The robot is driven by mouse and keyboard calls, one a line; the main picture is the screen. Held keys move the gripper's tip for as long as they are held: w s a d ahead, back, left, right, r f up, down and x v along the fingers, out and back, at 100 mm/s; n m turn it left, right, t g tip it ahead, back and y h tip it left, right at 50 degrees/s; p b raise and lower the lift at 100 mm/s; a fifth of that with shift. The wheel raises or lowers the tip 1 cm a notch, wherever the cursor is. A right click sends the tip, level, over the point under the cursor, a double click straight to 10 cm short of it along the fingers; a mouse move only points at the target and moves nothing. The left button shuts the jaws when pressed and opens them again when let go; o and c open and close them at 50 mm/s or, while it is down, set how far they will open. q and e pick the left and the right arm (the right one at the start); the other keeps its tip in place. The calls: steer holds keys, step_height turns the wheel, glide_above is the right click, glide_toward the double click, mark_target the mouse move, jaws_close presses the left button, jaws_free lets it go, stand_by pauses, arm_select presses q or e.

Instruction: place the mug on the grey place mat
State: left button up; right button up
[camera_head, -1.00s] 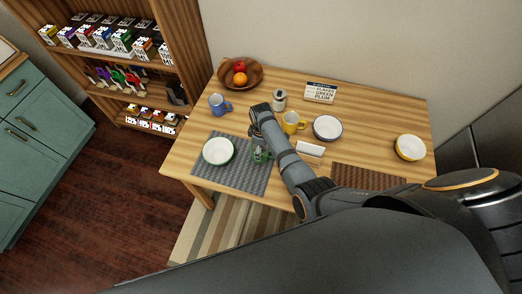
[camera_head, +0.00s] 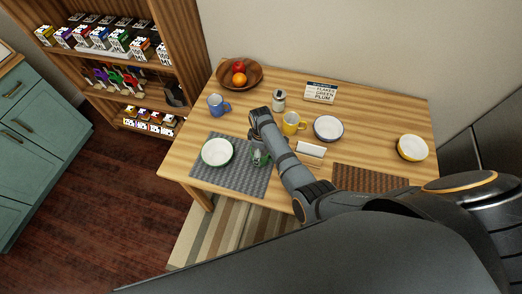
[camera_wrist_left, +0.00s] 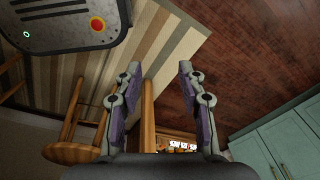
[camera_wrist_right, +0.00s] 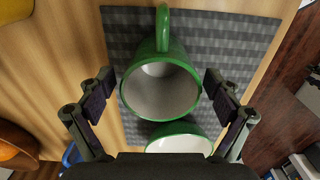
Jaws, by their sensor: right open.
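The green mug (camera_wrist_right: 160,85) stands upright at the grey place mat (camera_head: 231,178), beside the green-rimmed bowl (camera_head: 217,152). In the head view the mug (camera_head: 259,158) is partly hidden by my right arm. My right gripper (camera_wrist_right: 158,88) is open, with its fingers on either side of the mug and narrow gaps showing. The mug's handle points up in the right wrist view, and its inside looks empty. My left gripper (camera_wrist_left: 155,80) is open and empty, away from the table above the floor.
A yellow mug (camera_head: 291,124), a white bowl (camera_head: 328,129) and a blue mug (camera_head: 215,105) stand farther back on the table. A fruit bowl (camera_head: 256,78) is at the back left. A brown mat (camera_head: 370,178) lies at the right.

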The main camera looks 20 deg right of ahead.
steer(key=shift+r, duration=0.35)
arm_select(q)
steer(key=shift+s+f, duration=0.15)
steer(key=shift+s, duration=0.35)
arm_select(e)
step_height(320, 180, up, 12)
steer(key=shift+f, duration=0.15)
